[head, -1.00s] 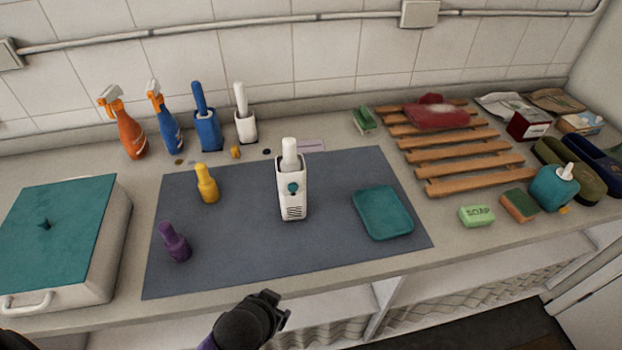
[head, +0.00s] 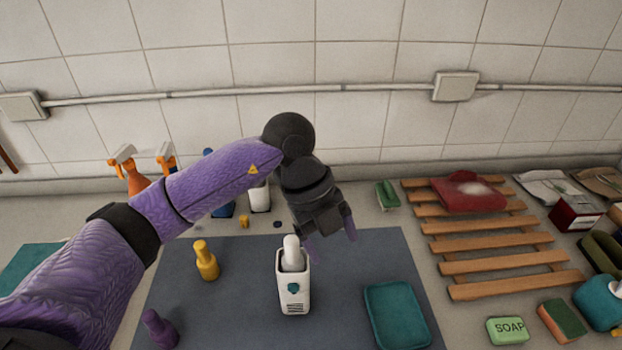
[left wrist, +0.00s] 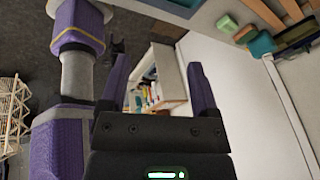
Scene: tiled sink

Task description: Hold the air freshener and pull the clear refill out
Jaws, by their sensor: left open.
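The white air freshener (head: 293,289) stands upright on the grey mat, with a teal button on its front. Its refill (head: 291,252) shows as a pale, whitish bottle sticking up out of the top. My left gripper (head: 331,248) is open and empty, with purple fingers pointing down, above and just right of the refill in the head view; I cannot tell the exact gap. In the left wrist view the open fingers (left wrist: 165,85) have nothing between them, and the air freshener does not show. My right gripper is in neither view.
A yellow bottle (head: 205,261) and a purple bottle (head: 159,328) stand left on the mat (head: 235,320). A teal tray (head: 397,315) lies right. A wooden rack (head: 480,245), soap (head: 507,330) and a sponge (head: 562,320) are further right. Spray bottles (head: 135,178) stand at the back left.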

